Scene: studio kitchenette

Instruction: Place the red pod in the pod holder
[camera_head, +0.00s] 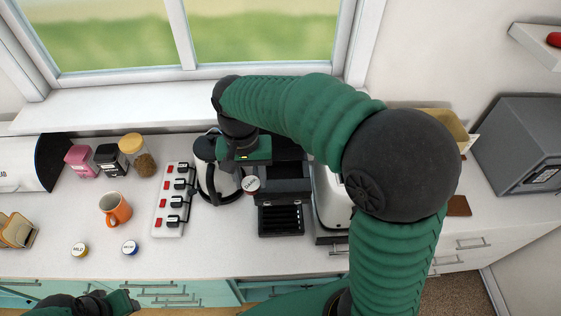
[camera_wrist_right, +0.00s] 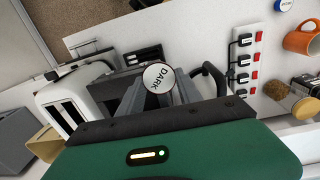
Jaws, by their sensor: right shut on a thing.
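The red pod (camera_head: 251,184) has a white lid and a red rim, and "DARK" reads on its lid in the right wrist view (camera_wrist_right: 158,77). My right gripper (camera_head: 250,172) is shut on it and holds it beside the left side of the dark coffee machine (camera_head: 285,188). The machine also shows behind the pod in the right wrist view (camera_wrist_right: 108,86). I cannot clearly make out the pod holder on it. My left gripper (camera_head: 122,301) is at the bottom left edge, partly cut off, and its jaws are unclear.
A kettle (camera_head: 212,180) stands close left of the held pod, and a white toaster (camera_head: 331,204) stands right of the machine. A power strip (camera_head: 173,200), orange mug (camera_head: 116,210), yellow pod (camera_head: 80,250) and blue pod (camera_head: 130,247) are further left. The front counter is mostly clear.

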